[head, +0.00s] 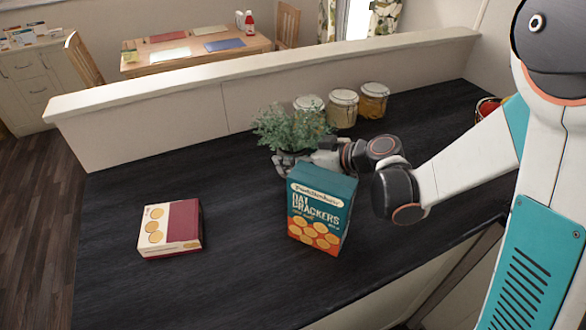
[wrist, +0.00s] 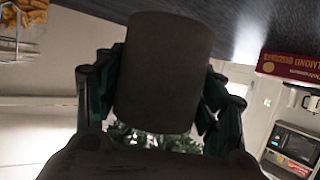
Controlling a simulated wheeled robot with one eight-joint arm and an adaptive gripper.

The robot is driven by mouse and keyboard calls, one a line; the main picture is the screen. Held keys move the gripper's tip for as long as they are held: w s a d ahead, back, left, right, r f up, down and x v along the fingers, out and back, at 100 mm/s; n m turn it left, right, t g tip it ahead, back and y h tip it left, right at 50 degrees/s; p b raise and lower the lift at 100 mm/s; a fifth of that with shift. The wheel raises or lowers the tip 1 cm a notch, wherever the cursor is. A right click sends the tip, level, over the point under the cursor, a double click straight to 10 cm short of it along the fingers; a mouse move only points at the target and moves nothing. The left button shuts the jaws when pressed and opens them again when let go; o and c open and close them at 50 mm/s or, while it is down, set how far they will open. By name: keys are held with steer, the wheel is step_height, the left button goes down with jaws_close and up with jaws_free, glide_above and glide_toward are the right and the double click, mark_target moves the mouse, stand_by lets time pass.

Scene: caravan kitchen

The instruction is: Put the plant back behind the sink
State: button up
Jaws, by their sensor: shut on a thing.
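The plant has bushy green leaves (head: 287,128) that show above the dark counter (head: 240,240), in front of the low back wall, in the head view. In the wrist view its dark grey pot (wrist: 163,70) fills the middle, with some leaves below it in the picture. My gripper (head: 297,162) is shut on the pot, with its fingers on both sides of it. In the head view the pot is mostly hidden by my gripper, and I cannot tell whether it touches the counter. No sink shows in either view.
A teal cracker box (head: 320,212) stands close in front of my gripper. A red and cream box (head: 170,229) lies at the left. Several lidded jars (head: 342,108) stand behind, right of the plant. The counter between the boxes and its far left are clear.

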steer(key=shift+f+b, duration=0.7)
steer(key=shift+f, duration=1.2)
steer(key=shift+f, duration=0.2)
steer(key=o, duration=1.5)
steer(key=shift+r, duration=0.1)
